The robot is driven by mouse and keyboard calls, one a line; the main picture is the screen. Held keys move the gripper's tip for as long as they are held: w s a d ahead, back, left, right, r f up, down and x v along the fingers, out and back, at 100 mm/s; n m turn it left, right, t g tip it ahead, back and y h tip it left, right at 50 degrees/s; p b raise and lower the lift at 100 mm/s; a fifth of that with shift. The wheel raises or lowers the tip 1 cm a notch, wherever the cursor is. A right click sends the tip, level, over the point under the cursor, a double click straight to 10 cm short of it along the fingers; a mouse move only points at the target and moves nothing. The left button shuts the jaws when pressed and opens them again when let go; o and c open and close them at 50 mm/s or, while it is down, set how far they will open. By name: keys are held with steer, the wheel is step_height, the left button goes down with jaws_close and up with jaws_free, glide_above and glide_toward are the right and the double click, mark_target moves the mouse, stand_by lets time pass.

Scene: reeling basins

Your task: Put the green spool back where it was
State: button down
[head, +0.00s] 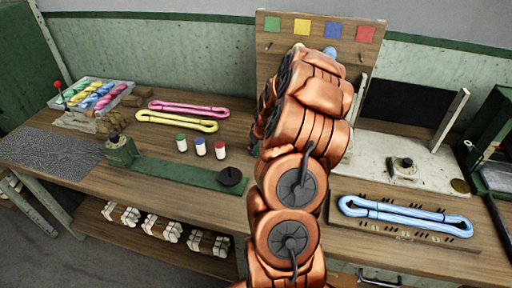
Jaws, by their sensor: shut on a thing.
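No green spool can be made out; the area behind my raised copper arm is hidden. A wooden peg board (283,32) stands at the back with green (273,24), yellow (301,26), blue (332,30) and red (365,34) squares. A blue rounded thing (331,51) shows below the blue square, partly covered by my arm. A bare peg (268,45) seems to stick out below the green square. My gripper is hidden behind my arm, which rises in front of the board's middle.
Three small white jars with green (181,143), blue (200,147) and red (220,150) tops stand left of my arm. Pink (188,108) and yellow (176,121) skeins lie behind. A blue skein (405,216) lies right. A tray of coloured skeins (112,86) is far left.

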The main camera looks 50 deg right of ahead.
steer(key=shift+f, duration=0.25)
steer(key=c, duration=0.8)
jaws_free()
steer(key=shift+r, duration=0.1)
steer(key=shift+o, duration=0.2)
steer(key=shift+r, duration=0.1)
